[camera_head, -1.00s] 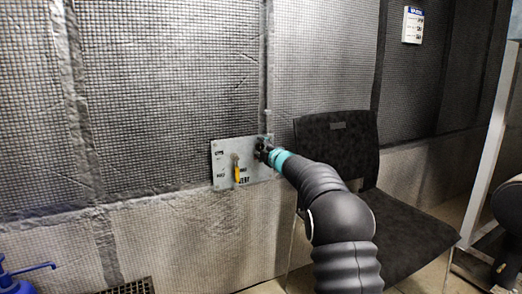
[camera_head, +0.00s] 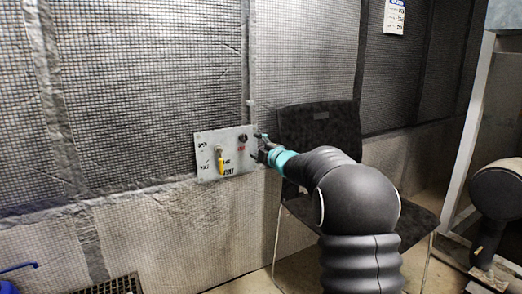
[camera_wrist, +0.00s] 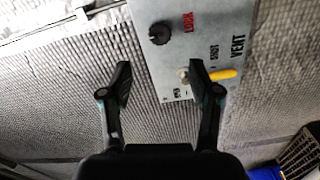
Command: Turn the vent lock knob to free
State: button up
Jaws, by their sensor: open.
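A pale grey panel (camera_head: 207,170) is on the quilted wall in the head view. It bears a round black knob (camera_head: 242,138) at its upper right and a yellow-handled lever (camera_head: 220,163) hanging down on its left. My gripper (camera_head: 261,147) is at the panel's right edge, apart from the knob. In the wrist view the black knob (camera_wrist: 160,33) sits beside a red "LOCK" label, ahead of my open, empty gripper (camera_wrist: 156,84). The yellow lever (camera_wrist: 222,74) lies near "SHUT" and "VENT" lettering. I cannot tell the knob's turned position.
A dark chair (camera_head: 322,130) stands behind my arm, close to the wall. A floor grate (camera_head: 122,285) and a blue object (camera_head: 15,268) are at the lower left. A light metal frame (camera_head: 470,125) stands at the right.

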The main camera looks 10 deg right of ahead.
jog(key=shift+v, duration=1.35)
